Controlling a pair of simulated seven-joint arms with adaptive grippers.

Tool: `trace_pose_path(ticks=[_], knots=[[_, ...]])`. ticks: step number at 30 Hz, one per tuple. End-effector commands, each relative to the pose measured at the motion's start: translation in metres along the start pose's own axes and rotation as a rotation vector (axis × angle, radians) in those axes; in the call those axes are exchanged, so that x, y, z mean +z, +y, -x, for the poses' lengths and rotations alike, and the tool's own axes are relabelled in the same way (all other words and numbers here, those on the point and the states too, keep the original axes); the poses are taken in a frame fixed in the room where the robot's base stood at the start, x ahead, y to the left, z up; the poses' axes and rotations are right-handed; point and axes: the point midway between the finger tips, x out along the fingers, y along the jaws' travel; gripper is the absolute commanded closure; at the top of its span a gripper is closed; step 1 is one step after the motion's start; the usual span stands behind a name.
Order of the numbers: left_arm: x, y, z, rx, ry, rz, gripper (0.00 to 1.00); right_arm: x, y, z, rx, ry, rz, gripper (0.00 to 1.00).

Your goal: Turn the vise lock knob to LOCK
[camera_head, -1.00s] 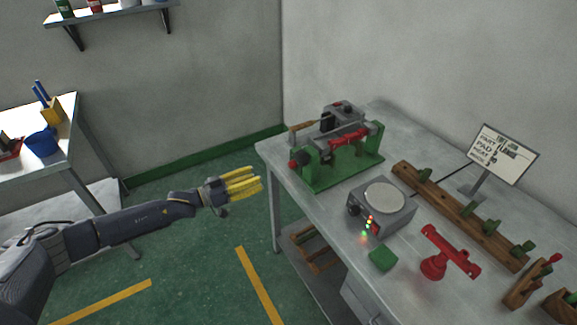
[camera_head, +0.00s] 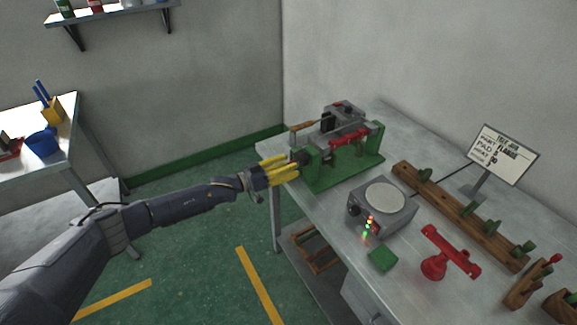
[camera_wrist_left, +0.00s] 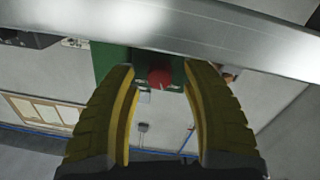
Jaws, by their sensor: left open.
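The vise (camera_head: 341,172) stands at the far left end of the workbench. It has a green frame and base, red parts, a grey block on top and a wooden handle. My left gripper (camera_head: 292,166) has yellow fingers and is at the vise's left end. In the left wrist view, a red knob (camera_wrist_left: 160,77) on the green frame shows between the open left gripper's fingertips (camera_wrist_left: 160,76), with gaps on both sides. I cannot tell its setting. In the head view the fingers largely hide it. My right gripper is not in view.
A grey hotplate-like box (camera_head: 384,207) with small lights sits in front of the vise. A green block (camera_head: 383,260), a red stand (camera_head: 433,266), a wooden rack (camera_head: 462,217) and a sign (camera_head: 503,155) are on the bench. The floor left of the bench is open.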

Motion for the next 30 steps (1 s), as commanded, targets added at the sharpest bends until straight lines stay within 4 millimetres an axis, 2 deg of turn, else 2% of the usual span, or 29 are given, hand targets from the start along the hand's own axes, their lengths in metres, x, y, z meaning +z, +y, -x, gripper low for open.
trace_pose_path(ticks=[8, 9, 22, 30], knots=[[0.0, 0.0, -0.0012, 0.0, 0.0, 0.0, 0.52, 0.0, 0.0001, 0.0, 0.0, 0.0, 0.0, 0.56], [0.0, 0.0001, -0.0012, 0.0, 0.0, 0.0, 0.5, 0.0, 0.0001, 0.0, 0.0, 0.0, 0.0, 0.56], [-0.0001, 0.0001, -0.001, 0.0, 0.0, 0.0, 1.0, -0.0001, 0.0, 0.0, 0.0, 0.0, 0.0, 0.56], [-0.0012, -0.0003, -0.0011, 0.0, 0.001, -0.004, 1.0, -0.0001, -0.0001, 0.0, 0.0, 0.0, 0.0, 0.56]])
